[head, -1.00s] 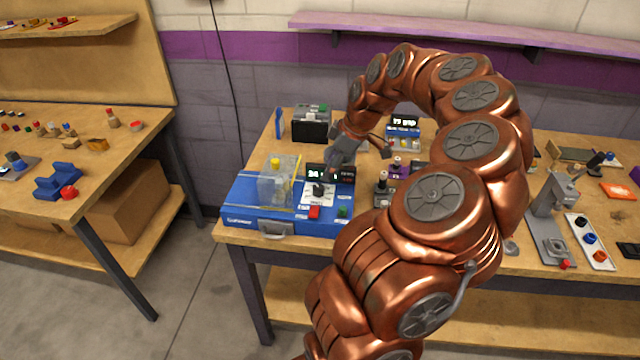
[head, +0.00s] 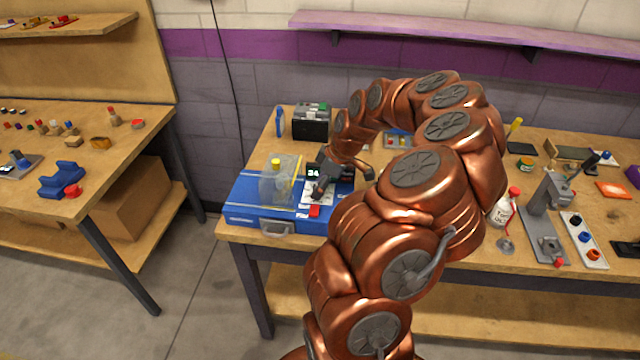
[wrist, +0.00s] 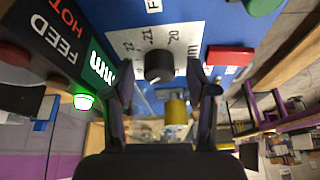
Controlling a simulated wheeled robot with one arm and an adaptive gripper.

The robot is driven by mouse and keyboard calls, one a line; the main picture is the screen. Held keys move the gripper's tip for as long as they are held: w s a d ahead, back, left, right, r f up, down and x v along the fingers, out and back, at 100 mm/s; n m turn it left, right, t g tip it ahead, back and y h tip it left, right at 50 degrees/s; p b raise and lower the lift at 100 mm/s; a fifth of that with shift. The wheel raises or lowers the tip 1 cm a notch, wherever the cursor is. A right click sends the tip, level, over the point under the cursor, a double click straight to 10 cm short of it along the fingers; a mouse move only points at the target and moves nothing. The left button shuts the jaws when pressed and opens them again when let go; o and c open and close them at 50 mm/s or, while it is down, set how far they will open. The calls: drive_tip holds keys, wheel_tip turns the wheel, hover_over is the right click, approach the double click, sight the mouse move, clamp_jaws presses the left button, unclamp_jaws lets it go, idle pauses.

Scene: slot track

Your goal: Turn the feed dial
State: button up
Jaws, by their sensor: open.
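The feed dial (wrist: 158,66) is a dark round knob on a white plate marked with numbers such as 20, 21 and 22. In the wrist view it lies between and beyond the two dark fingers of my open gripper (wrist: 163,92); I cannot tell whether they touch it. The dial sits on the blue machine (head: 245,212).
A red button (wrist: 231,55) is close beside the right finger. A clear box (head: 277,185) with a yellow knob stands on the machine's left. A black box (head: 311,124) stands behind. A white bottle (head: 502,208) and a grey press (head: 545,205) stand right of my arm.

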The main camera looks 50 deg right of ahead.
drive_tip(key=shift+c, duration=0.2)
clamp_jaws()
drive_tip(key=shift+f+b, duration=0.1)
drive_tip(key=shift+b, duration=0.35)
drive_tip(key=b, duration=0.1)
drive_tip(key=m+b, duration=0.1)
drive_tip(key=b, duration=0.1)
drive_tip(key=shift+f+m, duration=0.25)
drive_tip(key=shift+m, duration=0.05)
drive_tip(key=m+h+b, duration=0.1)
drive_tip(key=b, duration=0.1)
drive_tip(key=shift+b, duration=0.35)
drive_tip(key=m+h+b, duration=0.1)
drive_tip(key=m+b, duration=0.2)
drive_tip(key=b, duration=0.1)
drive_tip(key=shift+a, duration=0.15)
drive_tip(key=shift+r+m+h+b, duration=0.25)
drive_tip(key=shift+m+h+b, duration=0.15)
drive_tip(key=shift+m+b, duration=0.95)
drive_tip(key=shift+r, duration=0.1)
